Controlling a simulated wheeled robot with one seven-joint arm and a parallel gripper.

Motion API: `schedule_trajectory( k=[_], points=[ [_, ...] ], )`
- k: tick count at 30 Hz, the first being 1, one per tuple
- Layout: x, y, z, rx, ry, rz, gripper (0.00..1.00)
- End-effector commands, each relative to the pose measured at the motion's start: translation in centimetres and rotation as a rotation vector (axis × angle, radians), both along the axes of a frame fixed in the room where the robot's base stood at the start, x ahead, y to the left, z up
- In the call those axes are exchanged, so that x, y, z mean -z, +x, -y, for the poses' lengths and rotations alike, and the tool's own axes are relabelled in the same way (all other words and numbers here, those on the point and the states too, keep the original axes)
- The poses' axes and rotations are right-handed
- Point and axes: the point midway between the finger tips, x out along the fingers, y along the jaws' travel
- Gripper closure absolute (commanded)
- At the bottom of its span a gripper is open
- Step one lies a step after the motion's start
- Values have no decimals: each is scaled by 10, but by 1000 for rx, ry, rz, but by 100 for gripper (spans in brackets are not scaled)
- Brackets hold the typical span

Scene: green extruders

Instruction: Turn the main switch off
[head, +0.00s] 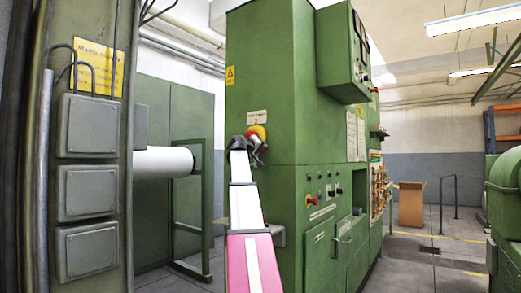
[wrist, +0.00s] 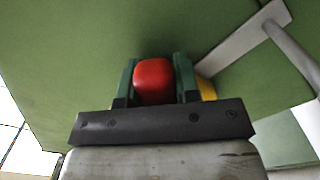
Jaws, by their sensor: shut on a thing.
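The main switch has a red knob on a yellow plate, mounted on the front of the tall green cabinet (head: 268,65). In the head view the yellow plate (head: 258,131) shows beside my gripper (head: 255,148), which covers most of the knob. In the wrist view the red knob (wrist: 154,82) sits between the two green fingers of my gripper (wrist: 154,85), one on each side. My gripper is shut on the knob. A bit of the yellow plate shows behind the right finger. The knob's turn position cannot be told.
A small label (head: 257,117) sits just above the switch. Lower on the cabinet is a panel with small buttons and a red-yellow knob (head: 311,200). A green column with grey boxes (head: 88,194) stands at the left. A white roller (head: 163,161) lies between column and cabinet.

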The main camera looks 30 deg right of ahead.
Motion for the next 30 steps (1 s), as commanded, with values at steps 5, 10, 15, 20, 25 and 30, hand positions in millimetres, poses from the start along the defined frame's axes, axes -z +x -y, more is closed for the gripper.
schedule_trajectory(
  k=[5,10,15,20,25,30],
  points=[
    [-6,-5,2,0,-39,-95,100],
    [-15,-11,4,1,-95,-228,100],
    [-25,-15,7,1,-153,-367,100],
    [-34,-17,8,0,-204,-492,100],
    [-42,-19,8,-1,-249,-599,100],
    [-48,-20,8,0,-281,-676,100]
  ],
)
